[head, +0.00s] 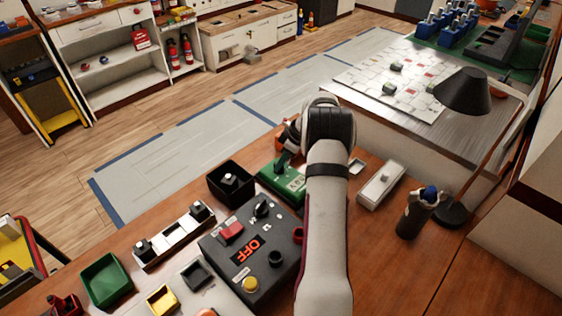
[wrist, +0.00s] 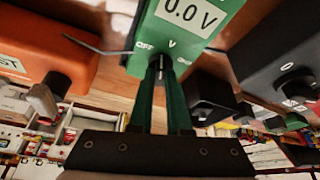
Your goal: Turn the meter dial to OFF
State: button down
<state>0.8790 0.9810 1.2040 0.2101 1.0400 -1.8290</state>
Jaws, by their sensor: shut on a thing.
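The green meter (head: 288,181) stands on the wooden bench, partly hidden behind my arm in the head view. In the wrist view the meter (wrist: 188,35) shows "0.0 V" on its display, with OFF at the left, V in the middle and a blurred label at the right. My gripper (wrist: 161,68) has its green fingers shut on the meter dial, just below these labels. The fingers cover most of the dial, so I cannot tell which label it points to. In the head view the gripper (head: 284,158) is at the meter's far end.
A dark panel (head: 222,256) with a red OFF display, knob and buttons stands left of my arm. A black box (head: 231,181) is beside the meter. An orange device (wrist: 45,45) is close left in the wrist view. A grey box (head: 381,185) and a lamp (head: 466,92) are at the right.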

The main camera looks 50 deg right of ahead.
jog(key=n+y, duration=0.1)
jog(key=n, duration=0.2)
jog(key=shift+w+d+n+g, duration=0.1)
jog(key=shift+d+n+g, duration=0.05)
jog(key=shift+n+g, duration=0.2)
jog(key=shift+n+g+y, duration=0.5)
jog(key=shift+n+g, duration=0.05)
jog(key=shift+n, duration=1.2)
jog(key=shift+w, duration=0.1)
jog(key=c, duration=0.9)
grip_release()
jog(key=shift+o, duration=0.2)
jog(key=v, duration=0.3)
jog(key=a+v, duration=0.1)
jog(key=v, duration=0.1)
jog(key=shift+r, duration=0.25)
jog(key=s+d+r, duration=0.3)
jog(key=s+r, duration=0.3)
jog(key=s, duration=0.4)
